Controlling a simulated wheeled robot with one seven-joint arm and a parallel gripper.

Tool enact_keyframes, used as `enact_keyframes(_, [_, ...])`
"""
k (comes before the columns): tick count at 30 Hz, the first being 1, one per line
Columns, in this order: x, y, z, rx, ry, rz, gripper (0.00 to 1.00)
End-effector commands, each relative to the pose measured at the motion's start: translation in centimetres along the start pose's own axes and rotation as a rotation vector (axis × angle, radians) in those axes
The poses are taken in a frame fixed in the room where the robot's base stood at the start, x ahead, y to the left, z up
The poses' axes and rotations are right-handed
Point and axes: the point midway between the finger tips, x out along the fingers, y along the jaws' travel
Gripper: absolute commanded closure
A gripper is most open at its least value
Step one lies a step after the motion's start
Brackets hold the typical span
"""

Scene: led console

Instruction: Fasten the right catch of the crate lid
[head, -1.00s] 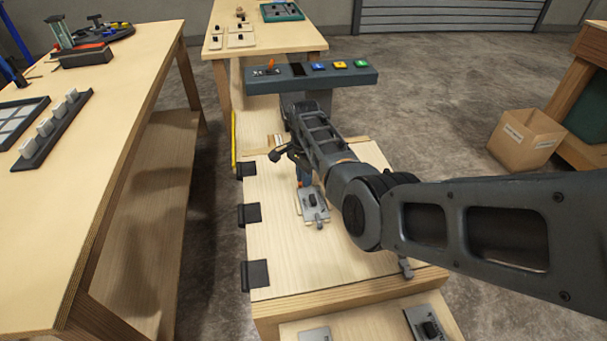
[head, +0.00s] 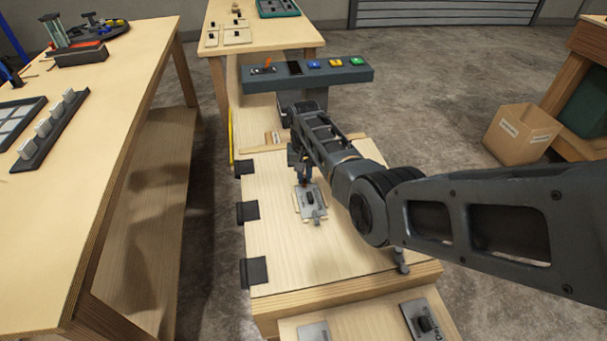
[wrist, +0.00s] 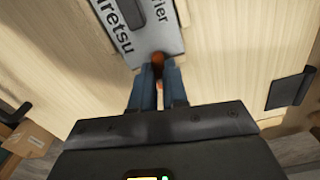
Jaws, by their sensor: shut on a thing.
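The crate lid (head: 275,225) is a pale wooden panel, with several dark fittings (head: 247,211) along its left edge. A small grey metal catch (head: 402,262) shows at its right edge, near the front; I cannot tell its state. A grey plate (head: 311,204) with a knob lies on the lid; its lettering shows in the wrist view (wrist: 140,30). My gripper (head: 303,182) points down beside the far end of this plate. In the wrist view, its blue-grey fingers (wrist: 158,68) are shut on a small orange piece (wrist: 158,60). My arm hides the lid's far right part.
A console (head: 335,73) with colored buttons and an orange lever stands beyond the crate. A workbench (head: 100,150) runs along the left. A cardboard box (head: 522,135) is on the floor at right. A lower board with a dark knob (head: 425,324) lies in front.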

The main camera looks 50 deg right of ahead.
Motion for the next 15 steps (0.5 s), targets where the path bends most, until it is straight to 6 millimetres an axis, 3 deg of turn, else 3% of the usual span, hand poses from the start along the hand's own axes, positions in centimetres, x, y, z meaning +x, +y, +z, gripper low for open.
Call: enact_keyframes(15, [-0.05,0.18,-0.06,-0.173,0.001,0.000,1.00])
